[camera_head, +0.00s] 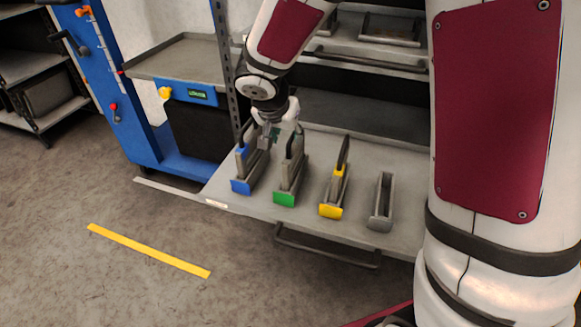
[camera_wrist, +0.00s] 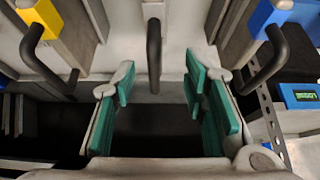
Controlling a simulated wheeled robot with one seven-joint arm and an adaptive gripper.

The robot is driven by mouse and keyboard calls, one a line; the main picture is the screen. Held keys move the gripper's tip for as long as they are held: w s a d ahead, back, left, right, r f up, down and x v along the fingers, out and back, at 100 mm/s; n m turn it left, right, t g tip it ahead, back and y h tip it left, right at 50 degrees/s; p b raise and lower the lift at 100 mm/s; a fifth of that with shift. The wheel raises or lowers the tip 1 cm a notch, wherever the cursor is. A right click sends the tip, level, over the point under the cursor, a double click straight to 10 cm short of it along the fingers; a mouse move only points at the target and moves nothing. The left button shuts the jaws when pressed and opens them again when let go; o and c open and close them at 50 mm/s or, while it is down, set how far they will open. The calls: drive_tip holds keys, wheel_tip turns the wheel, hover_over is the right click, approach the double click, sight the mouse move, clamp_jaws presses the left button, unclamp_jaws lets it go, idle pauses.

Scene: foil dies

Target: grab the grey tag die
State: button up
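The grey tag die (camera_head: 289,167) stands upright in the green-fronted holder (camera_head: 285,199), its black handle up. In the wrist view its black handle (camera_wrist: 153,60) is at upper centre, between a yellow-tagged die and a blue-tagged die. My gripper (camera_head: 270,138) is in the head view just behind and left of that handle, partly hidden by the dies. In the wrist view my gripper (camera_wrist: 159,85) is open, with teal pads either side of a wide gap. The handle reaches towards the gap; I cannot tell whether it is between the pads. Nothing is gripped.
The blue tag die (camera_head: 243,155) stands close on the left in a blue holder. The yellow tag die (camera_head: 340,171) stands to the right in a yellow holder. A grey holder (camera_head: 381,210) farther right is empty. All are on a pulled-out shelf (camera_head: 240,200) with shelves behind.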

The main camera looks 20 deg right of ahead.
sight(294, 147)
drive_tip(key=b+x, duration=0.1)
drive_tip(key=x, duration=0.3)
drive_tip(key=b+x, duration=0.1)
drive_tip(key=x, duration=0.3)
drive_tip(key=shift+s+d+f, duration=0.1)
drive_tip(key=shift+d+f, duration=0.15)
drive_tip(key=shift+d, duration=0.05)
clamp_jaws()
drive_tip(key=shift+r, duration=0.1)
